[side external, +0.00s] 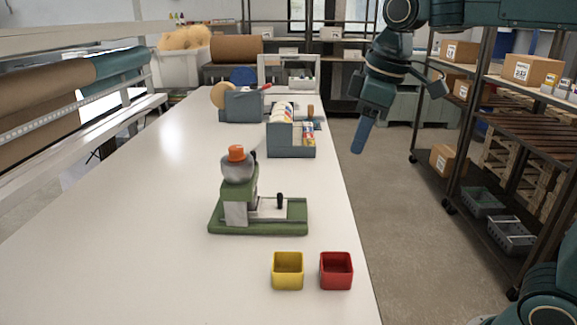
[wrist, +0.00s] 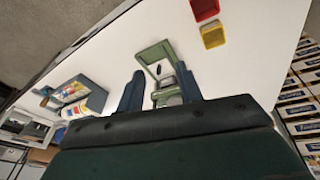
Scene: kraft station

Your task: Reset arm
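My gripper (side external: 400,122) hangs in the air at the upper right, beyond the table's right edge. In the wrist view my gripper (wrist: 158,80) has its two fingers wide apart with nothing held between them. A green-based device (side external: 258,228) with a grey round top, an orange cap and a black knob stands on the white table (side external: 120,260). It also shows in the wrist view, partly hidden behind the fingers, as a green frame (wrist: 150,54). A yellow bin (side external: 288,272) and a red bin (side external: 337,272) stand apart from it near the front right; both look empty.
A grey organizer (side external: 291,142) and a tape holder (side external: 242,107) stand farther back on the table. Metal shelving with boxes (side external: 532,70) stands at the right. Paper rolls (side external: 45,98) lie along the left. The table's left and front areas are clear.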

